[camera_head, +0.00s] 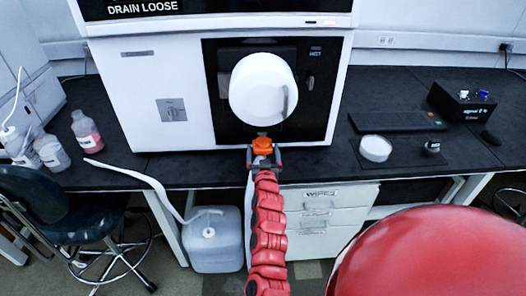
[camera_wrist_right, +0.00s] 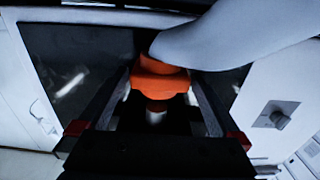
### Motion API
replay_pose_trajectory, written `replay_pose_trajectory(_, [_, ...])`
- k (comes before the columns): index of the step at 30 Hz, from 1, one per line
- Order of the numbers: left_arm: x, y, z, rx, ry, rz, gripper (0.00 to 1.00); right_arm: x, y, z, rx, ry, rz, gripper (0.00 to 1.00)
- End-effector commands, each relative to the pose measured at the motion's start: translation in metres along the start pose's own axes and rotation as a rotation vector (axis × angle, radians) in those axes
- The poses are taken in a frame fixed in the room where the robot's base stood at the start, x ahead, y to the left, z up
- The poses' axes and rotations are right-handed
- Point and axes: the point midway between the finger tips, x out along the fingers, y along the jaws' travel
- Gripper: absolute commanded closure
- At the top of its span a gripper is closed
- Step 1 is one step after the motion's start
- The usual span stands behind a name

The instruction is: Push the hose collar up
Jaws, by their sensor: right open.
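The orange hose collar (camera_head: 263,145) sits just below a round white part on the front of the bench instrument. In the right wrist view the collar (camera_wrist_right: 160,84) lies between the two fingers, with a short metallic stub below it. My right gripper (camera_head: 264,153) is open, with one finger on each side of the collar. A dark gap shows beside the collar, and I cannot tell whether either finger touches it. My left gripper is not in view.
The round white part (camera_head: 262,88) hangs close above the collar and looms large in the wrist view. A white jug (camera_head: 212,240) stands under the black bench. Bottles (camera_head: 86,130) stand at left, and a small white dish (camera_head: 375,148) is at right.

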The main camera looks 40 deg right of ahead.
Motion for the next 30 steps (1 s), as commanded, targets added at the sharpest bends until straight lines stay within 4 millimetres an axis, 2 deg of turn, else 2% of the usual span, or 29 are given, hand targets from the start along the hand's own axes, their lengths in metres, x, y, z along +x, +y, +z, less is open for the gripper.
replay_pose_trajectory(3, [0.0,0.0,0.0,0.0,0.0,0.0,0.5,0.0,0.0,0.0,0.0,0.0,0.0,0.0])
replay_pose_trajectory(4, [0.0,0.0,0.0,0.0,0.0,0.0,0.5,0.0,0.0,0.0,0.0,0.0,0.0,0.04])
replay_pose_trajectory(20, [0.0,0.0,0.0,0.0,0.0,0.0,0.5,-0.001,0.0,0.001,0.0,-0.001,0.0,0.99])
replay_pose_trajectory(26, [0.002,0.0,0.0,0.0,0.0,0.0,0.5,-0.001,0.0,-0.002,0.0,-0.001,0.0,1.0])
replay_pose_trajectory(30, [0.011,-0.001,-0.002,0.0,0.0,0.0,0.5,0.0,-0.001,-0.022,0.0,0.002,-0.001,1.0])
